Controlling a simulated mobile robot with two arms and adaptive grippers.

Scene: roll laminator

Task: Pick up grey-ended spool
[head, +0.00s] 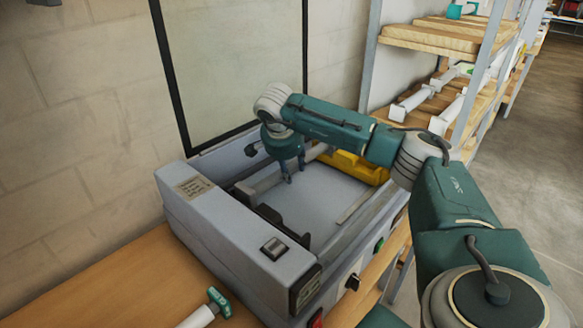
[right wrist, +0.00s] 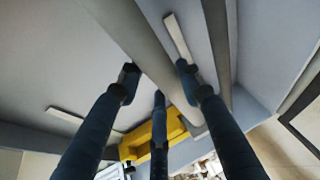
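A pale grey bar-like spool (head: 262,184) lies across the inside of the laminator (head: 240,232). It also crosses the right wrist view diagonally (right wrist: 150,50); its far end looks lighter, and I cannot clearly make out its end colour. My right gripper (head: 288,174) reaches down into the laminator from above, over this spool. In the right wrist view its fingers (right wrist: 158,76) are spread to either side of the spool, with visible gaps. The gripper is open and holds nothing. My left gripper is not in view.
A yellow part (head: 355,167) sits at the laminator's far side. A teal-ended white spool (head: 203,314) lies on the wooden table (head: 110,285). A clear black-framed panel (head: 235,65) stands behind. Shelves (head: 440,38) with white spools stand at right.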

